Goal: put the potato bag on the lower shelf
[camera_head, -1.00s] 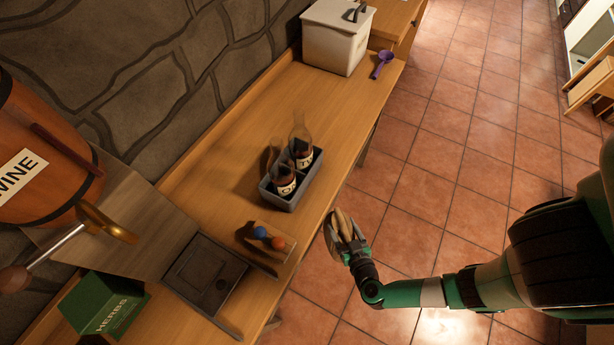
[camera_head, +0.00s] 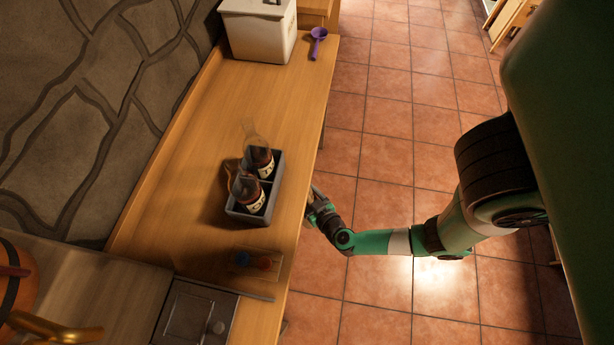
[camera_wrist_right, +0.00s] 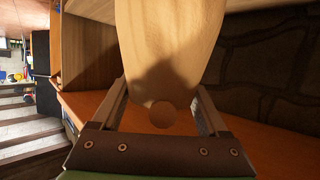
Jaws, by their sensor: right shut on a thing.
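The potato bag (camera_wrist_right: 170,40) is a tan sack in the right wrist view. My right gripper (camera_wrist_right: 162,98) is shut on it, with one finger on each side, and its upper end runs out of the picture. In the head view my right gripper (camera_head: 316,204) is at the floor-side edge of the wooden table, partly under the top. The bag is hidden there. An orange-brown surface (camera_wrist_right: 262,142) lies under the bag in the wrist view, possibly the lower shelf; I cannot tell if they touch. My left gripper is not in view.
On the tabletop (camera_head: 190,205) stand a grey bottle crate (camera_head: 243,216), a white box (camera_head: 258,38) and a purple scoop (camera_head: 318,40). A wooden panel (camera_wrist_right: 88,55) is left of the bag, with a stone wall (camera_wrist_right: 280,75) behind. The tiled floor (camera_head: 375,150) is open.

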